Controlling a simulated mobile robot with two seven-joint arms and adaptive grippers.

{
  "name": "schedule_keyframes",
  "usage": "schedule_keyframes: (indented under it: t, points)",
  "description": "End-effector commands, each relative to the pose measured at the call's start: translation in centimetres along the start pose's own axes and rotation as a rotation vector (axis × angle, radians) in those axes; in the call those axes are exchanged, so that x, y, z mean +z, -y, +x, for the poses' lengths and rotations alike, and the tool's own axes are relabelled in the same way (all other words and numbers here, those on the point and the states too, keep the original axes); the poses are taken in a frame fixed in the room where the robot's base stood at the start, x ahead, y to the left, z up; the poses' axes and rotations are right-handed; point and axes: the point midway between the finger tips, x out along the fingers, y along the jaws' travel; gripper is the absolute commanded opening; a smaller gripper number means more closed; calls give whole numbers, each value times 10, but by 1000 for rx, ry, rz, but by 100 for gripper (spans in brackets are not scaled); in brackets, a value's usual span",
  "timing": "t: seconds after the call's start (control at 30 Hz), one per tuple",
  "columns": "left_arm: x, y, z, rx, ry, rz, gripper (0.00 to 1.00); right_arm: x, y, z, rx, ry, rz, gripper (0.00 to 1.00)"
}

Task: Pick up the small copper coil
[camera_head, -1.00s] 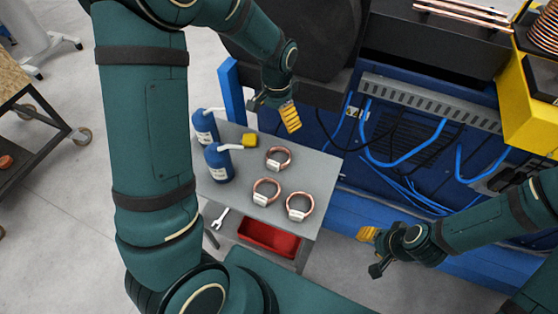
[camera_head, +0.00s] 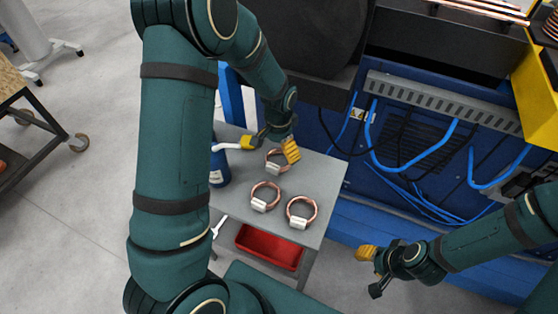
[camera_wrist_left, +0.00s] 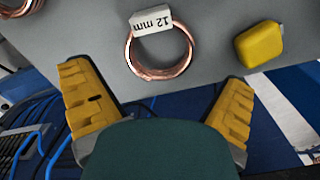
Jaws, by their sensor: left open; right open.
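A copper coil (camera_head: 273,168) with a white tag lies at the back of the grey table (camera_head: 325,178). In the left wrist view this coil (camera_wrist_left: 163,74) has a tag reading "12 mm". Two more tagged coils lie nearer the front, a left one (camera_head: 265,196) and a right one (camera_head: 301,212); their tags are unreadable. My left gripper (camera_head: 277,143) is open and empty above the back coil, partly covering it. In the wrist view the coil lies between and beyond the yellow fingers (camera_wrist_left: 158,80). My right gripper (camera_head: 370,272) is open and empty, right of the table.
A yellow block (camera_wrist_left: 259,44) lies beside the back coil and also shows in the head view (camera_head: 248,142). A blue bottle (camera_head: 219,170) stands at the table's left, mostly behind my left arm. A red bin (camera_head: 268,247) is below the tabletop. A blue machine stands behind.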

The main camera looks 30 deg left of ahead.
Motion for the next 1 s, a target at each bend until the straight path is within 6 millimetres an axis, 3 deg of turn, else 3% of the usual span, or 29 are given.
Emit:
schedule_keyframes:
  t: [0.23, 0.5, 0.77, 0.8, 0.93, 1.0]
  points:
    - [0, 0, 14, 0, 1, 0, 100, 1, -1, 2, 0, 2, -1, 47]
    - [-2, 0, 52, 0, 1, 0, 100, 4, -3, 9, -1, 8, -2, 47]
    - [-2, 1, 56, -1, -1, 1, 100, 4, -3, 9, -1, 9, -3, 47]
    - [-2, 0, 56, 0, -1, 1, 93, 4, -3, 9, -1, 9, -3, 47]
    - [-2, 0, 56, 0, -1, 1, 48, 4, -3, 9, -1, 9, -3, 47]
    - [-2, 0, 56, 0, -1, 1, 47, 4, -3, 9, -1, 9, -3, 47]
